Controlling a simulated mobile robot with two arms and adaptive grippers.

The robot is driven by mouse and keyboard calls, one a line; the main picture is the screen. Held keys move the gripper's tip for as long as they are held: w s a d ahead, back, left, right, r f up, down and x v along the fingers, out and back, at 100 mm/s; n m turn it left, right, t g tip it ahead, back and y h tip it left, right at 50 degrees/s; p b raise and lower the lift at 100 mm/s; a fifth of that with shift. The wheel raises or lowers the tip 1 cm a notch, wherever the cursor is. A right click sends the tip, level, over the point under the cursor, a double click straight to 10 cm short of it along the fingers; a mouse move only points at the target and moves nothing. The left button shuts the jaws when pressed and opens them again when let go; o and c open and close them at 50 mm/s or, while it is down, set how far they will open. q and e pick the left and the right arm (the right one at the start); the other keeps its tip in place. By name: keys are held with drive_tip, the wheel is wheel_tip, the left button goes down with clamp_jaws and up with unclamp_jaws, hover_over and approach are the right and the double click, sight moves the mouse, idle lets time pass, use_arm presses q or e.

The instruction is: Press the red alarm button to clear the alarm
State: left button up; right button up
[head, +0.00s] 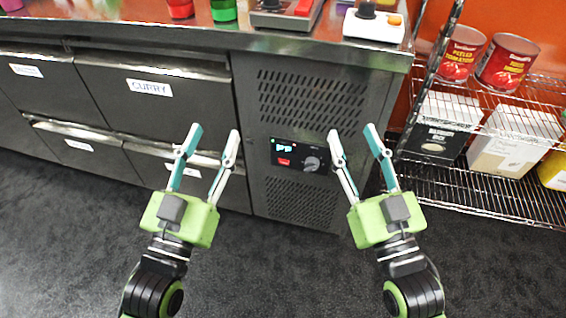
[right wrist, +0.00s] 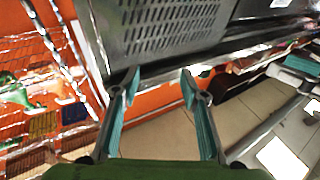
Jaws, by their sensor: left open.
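The red alarm button (head: 284,162) is a small red rectangle on the black control panel (head: 297,153) of the steel counter's front, in the head view. A lit cyan display (head: 284,148) is above it and a round grey knob (head: 311,164) is to its right. My left gripper (head: 214,132) is open and empty, left of the panel in the picture. My right gripper (head: 352,132) is open and empty, right of the panel. It also shows open in the right wrist view (right wrist: 160,84), where the button is not seen. Neither gripper visibly touches the button.
Labelled drawers, one reading CURRY (head: 150,88), are left of the vented panel. A wire rack (head: 470,195) with red tomato cans (head: 507,63) and boxes stands at the right. A scale (head: 374,25) and cups are on the counter. Dark floor (head: 285,270) in front is clear.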

clamp_jaws()
idle(1.3)
